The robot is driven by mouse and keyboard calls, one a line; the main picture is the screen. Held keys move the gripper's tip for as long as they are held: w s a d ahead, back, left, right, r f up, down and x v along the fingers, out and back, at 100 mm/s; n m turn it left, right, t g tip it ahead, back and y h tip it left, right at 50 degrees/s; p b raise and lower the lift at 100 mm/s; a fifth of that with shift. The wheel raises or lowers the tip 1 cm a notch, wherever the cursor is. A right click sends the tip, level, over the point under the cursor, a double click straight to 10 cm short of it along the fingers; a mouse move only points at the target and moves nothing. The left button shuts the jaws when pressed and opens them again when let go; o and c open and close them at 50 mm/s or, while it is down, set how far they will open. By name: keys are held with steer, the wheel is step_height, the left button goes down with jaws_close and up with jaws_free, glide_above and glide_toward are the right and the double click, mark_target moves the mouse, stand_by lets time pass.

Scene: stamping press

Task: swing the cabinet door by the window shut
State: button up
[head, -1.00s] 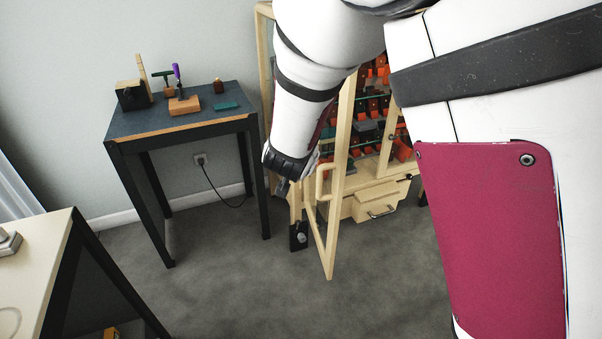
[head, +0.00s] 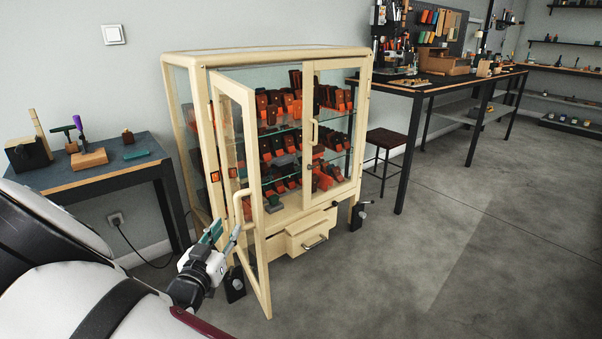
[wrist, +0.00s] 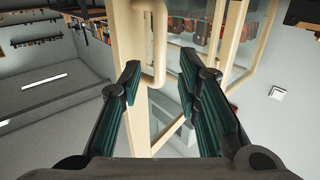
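The wood-framed glass cabinet (head: 265,55) has its left door (head: 252,150) swung open toward me, and the right door (head: 335,130) is closed. A pale, curved handle (head: 241,207) is on the open door. My gripper (head: 223,238) is just left of this handle, low beside the door. In the wrist view my gripper (wrist: 160,66) is open, with its two teal-padded fingers spread. The handle (wrist: 160,42) appears ahead, in line with the gap between the fingers. The door frame (wrist: 132,60) runs behind it. I cannot tell whether any finger touches the handle.
A drawer (head: 305,238) below the doors stands partly open. A small dark table (head: 105,172) with tools stands at left. A stool (head: 387,140) and long workbench (head: 440,80) are at right. Dark blocks (head: 234,285) stand on the floor by the cabinet. The floor at right is clear.

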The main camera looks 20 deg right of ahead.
mark_target(237, 214)
steer(key=b+x, duration=0.2)
steer(key=x, duration=0.5)
steer(key=shift+f, duration=0.1)
steer(key=shift+w, duration=0.1)
steer(key=shift+c, duration=1.1)
jaws_close()
steer(key=w+d+b, duration=0.1)
steer(key=d, duration=0.8)
steer(key=shift+w+d+r, duration=0.2)
steer(key=shift+w+d, duration=0.1)
steer(key=w+d+b, duration=0.3)
steer(key=d, duration=0.6)
steer(key=shift+w, duration=0.3)
steer(key=shift+d+f, duration=0.1)
steer(key=shift+d, duration=0.1)
